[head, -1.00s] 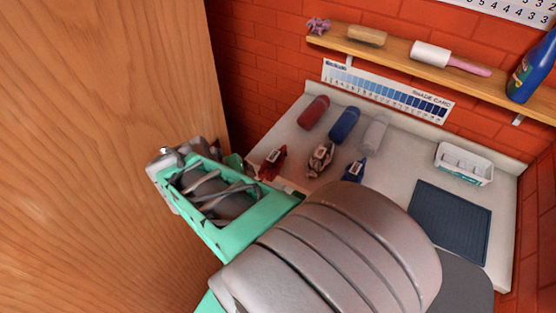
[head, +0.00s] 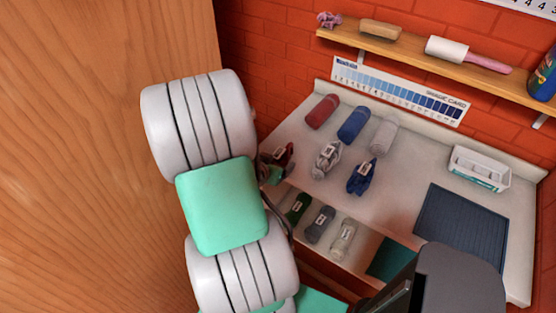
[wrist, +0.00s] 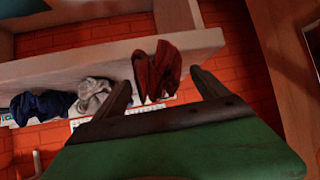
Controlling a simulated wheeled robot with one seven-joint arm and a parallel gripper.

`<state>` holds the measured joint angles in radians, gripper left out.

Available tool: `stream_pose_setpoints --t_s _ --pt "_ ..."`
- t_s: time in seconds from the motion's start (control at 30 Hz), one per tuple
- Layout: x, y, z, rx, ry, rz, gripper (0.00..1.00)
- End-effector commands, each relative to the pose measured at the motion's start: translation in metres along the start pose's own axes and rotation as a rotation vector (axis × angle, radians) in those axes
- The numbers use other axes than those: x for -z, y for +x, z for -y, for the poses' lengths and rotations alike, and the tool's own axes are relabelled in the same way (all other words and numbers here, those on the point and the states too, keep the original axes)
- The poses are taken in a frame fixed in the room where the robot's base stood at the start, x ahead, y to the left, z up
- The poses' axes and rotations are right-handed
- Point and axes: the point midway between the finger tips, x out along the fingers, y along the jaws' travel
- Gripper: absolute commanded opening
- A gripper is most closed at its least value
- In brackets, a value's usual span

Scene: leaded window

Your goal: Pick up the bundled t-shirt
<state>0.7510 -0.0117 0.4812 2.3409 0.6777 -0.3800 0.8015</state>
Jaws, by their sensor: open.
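Three crumpled bundles with small white tags sit on the pale counter: a red one (head: 284,154), a grey one (head: 326,158) and a blue one (head: 361,177). In the wrist view the red bundle (wrist: 166,68) shows between the fingertips of my open gripper (wrist: 160,78), farther off by the counter edge. The grey bundle (wrist: 93,94) and blue bundle (wrist: 42,105) show left of it. In the head view my gripper (head: 268,168) is mostly hidden behind my arm, close to the red bundle, which is partly covered. I cannot tell whether they touch.
Red, blue and grey rolls (head: 353,124) lie behind the bundles. More rolls (head: 320,223) lie on a lower shelf. A white basket (head: 480,168) and dark mat (head: 460,228) are on the right. A wooden panel (head: 90,150) stands close on the left; a wall shelf (head: 400,46) hangs behind.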

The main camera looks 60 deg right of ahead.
Motion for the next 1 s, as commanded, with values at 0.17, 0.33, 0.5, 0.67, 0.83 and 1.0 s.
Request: stream_pose_setpoints --t_s 0.17,0.33,0.5,0.67,0.83,1.0 --pt "-0.001 0.026 -0.001 -0.002 -0.001 0.003 0.84" --pt "-0.002 0.032 0.0 0.001 -0.002 0.001 0.84" --pt "-0.002 0.032 0.0 0.001 -0.002 0.001 0.79" --pt "-0.002 0.031 0.0 0.001 -0.002 0.001 0.66" --pt "-0.002 0.031 0.0 0.001 -0.002 0.001 0.52" --pt "-0.002 0.031 0.0 0.001 -0.002 0.001 0.38"
